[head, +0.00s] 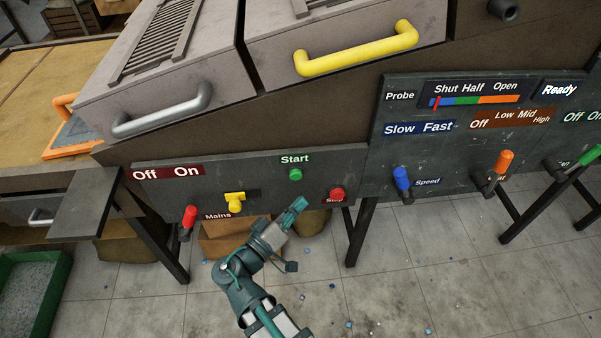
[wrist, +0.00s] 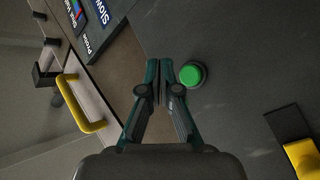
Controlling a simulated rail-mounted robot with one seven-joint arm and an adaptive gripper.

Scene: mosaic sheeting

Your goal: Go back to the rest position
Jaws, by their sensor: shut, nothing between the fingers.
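My gripper (head: 298,205) is in front of the lower control panel (head: 264,182) in the head view, below the green Start button (head: 295,174) and left of the red Stop button (head: 337,194). In the wrist view my gripper (wrist: 159,65) has its fingers together with nothing between them. The green button (wrist: 192,74) appears just right of the fingertips there. I cannot tell from these frames whether the fingertips touch the panel.
The panel also carries a red Mains lever (head: 189,216) and a yellow switch (head: 235,202). Right of it, a second panel holds a blue Speed lever (head: 402,181) and an orange lever (head: 504,163). A yellow handle (head: 357,50) juts out above. A green-rimmed bin (head: 50,310) stands lower left.

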